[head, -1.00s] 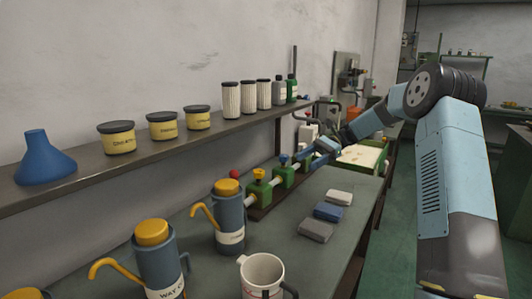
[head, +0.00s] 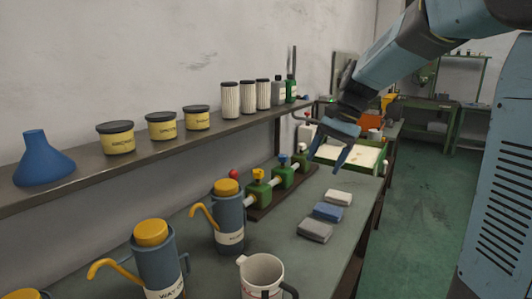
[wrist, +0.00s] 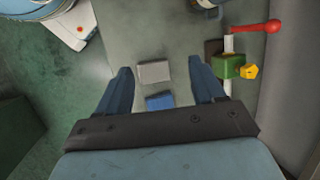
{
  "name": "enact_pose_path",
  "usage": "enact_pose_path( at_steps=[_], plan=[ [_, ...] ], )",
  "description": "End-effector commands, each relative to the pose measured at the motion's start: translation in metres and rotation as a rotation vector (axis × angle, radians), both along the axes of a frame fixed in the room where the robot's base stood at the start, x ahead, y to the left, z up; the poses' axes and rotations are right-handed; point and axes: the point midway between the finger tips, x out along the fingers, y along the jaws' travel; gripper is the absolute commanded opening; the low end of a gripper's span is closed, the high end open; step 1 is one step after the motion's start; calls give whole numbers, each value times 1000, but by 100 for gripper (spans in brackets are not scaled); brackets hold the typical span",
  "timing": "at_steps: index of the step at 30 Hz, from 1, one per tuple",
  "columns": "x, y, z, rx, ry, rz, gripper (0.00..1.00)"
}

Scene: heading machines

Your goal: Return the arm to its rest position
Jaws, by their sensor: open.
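My gripper (head: 330,155) is open and empty in the head view. It hangs in the air over the far end of the bench, to the right of the valve row. In the wrist view my gripper (wrist: 160,85) has its two dark blue fingers spread wide. A pale block (wrist: 154,71) and a blue block (wrist: 159,101) show between the fingers, on the bench below and apart from them. My blue arm (head: 400,50) reaches in from the upper right of the head view.
Green valves (head: 258,190) on a pipe stand along the wall side of the bench (head: 275,240). A shelf (head: 80,185) holds tubs and bottles. Green floor (head: 420,220) is open at right.

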Motion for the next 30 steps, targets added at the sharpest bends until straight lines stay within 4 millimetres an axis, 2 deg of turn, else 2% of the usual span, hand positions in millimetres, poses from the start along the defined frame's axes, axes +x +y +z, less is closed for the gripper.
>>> enact_pose_path(
  at_steps=[3,14,24,30],
  plan=[
    [-29,-7,8,-60,-84,43,68],
    [-108,-35,17,-230,-317,187,68],
    [-177,-63,10,-377,-523,331,68],
    [-206,-77,2,-444,-617,403,68]
  ],
)
